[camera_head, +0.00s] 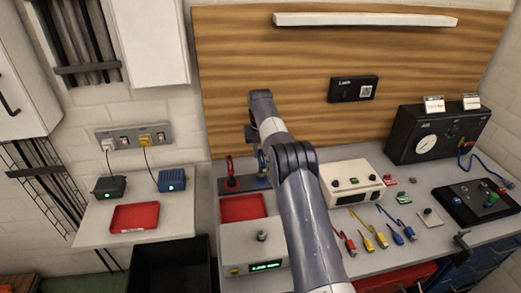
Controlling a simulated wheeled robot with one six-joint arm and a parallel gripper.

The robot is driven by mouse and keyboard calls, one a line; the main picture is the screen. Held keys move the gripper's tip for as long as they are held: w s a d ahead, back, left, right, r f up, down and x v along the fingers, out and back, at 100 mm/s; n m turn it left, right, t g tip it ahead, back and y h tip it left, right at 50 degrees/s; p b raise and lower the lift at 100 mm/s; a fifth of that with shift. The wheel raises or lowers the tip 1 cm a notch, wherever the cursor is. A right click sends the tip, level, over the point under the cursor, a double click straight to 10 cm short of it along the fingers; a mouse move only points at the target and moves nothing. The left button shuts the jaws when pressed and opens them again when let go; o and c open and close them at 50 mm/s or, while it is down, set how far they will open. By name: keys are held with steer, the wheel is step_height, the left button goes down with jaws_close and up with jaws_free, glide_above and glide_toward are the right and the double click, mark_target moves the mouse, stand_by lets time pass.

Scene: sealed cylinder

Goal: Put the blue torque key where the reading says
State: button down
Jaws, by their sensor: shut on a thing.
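The blue torque key (262,163) stands upright at the dark rack (247,184), beside a red key (230,171). My gripper (256,143) reaches down over the blue key from behind my arm and is shut on it. The fingertips are small and partly hidden by my arm. A grey box (237,240) in front has a knob and a lit green display (266,267), too small to read. A black tester (405,150) with a round dial (427,145) stands at the back right; its reading is unclear.
Red trays lie on the bench (243,207) and left shelf (134,217). A cream instrument (350,181), coloured clips (380,237) and a black control box (470,202) fill the right. A dark bin (170,268) stands below the gap. My arm crosses the bench.

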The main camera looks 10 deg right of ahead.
steer(key=shift+f, duration=0.55)
steer(key=c, duration=1.2)
jaws_free()
steer(key=shift+o, duration=0.2)
steer(key=shift+r, duration=0.1)
steer(key=r, duration=0.7)
steer(key=shift+s+r, duration=0.15)
steer(key=shift+s, duration=0.05)
